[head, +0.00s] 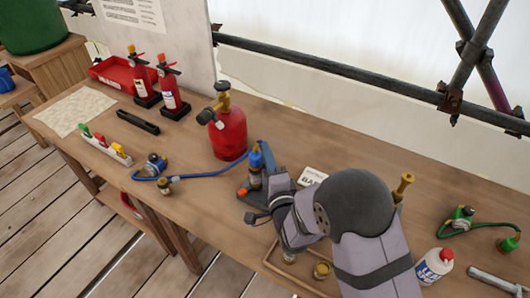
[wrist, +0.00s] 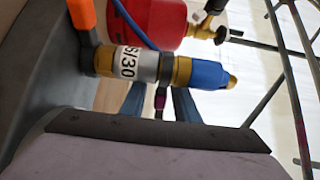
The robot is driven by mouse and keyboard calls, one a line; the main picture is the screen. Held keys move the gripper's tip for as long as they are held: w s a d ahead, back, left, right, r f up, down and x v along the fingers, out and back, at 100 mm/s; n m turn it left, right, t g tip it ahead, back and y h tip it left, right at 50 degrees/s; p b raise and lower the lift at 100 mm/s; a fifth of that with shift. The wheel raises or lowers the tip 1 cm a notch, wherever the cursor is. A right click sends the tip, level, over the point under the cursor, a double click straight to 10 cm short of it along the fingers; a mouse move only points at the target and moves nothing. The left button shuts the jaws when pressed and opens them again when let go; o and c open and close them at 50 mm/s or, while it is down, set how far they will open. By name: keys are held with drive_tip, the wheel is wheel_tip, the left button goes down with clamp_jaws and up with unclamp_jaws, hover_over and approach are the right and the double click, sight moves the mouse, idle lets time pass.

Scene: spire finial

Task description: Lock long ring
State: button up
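An upright fitting (head: 255,180) with a blue top stands on a dark stand (head: 243,190) at mid-table in the head view. In the wrist view the fitting (wrist: 130,62) lies across the picture, with a white label reading "S/30", a dark ring (wrist: 166,68), brass parts and a blue sleeve (wrist: 208,75). An orange piece (wrist: 82,14) is on the stand beside it. My gripper (wrist: 160,98) shows two blue-grey fingers apart, with background between them. Their tips run behind the fitting, so contact is hidden. The arm covers part of the head view.
A red gas cylinder (head: 229,135) stands close behind the fitting. A blue hose (head: 195,174) runs along its left. The table's left part holds extinguishers (head: 172,92).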

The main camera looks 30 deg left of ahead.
drive_tip(key=shift+w+a, duration=0.2)
drive_tip(key=shift+a, duration=0.05)
clamp_jaws()
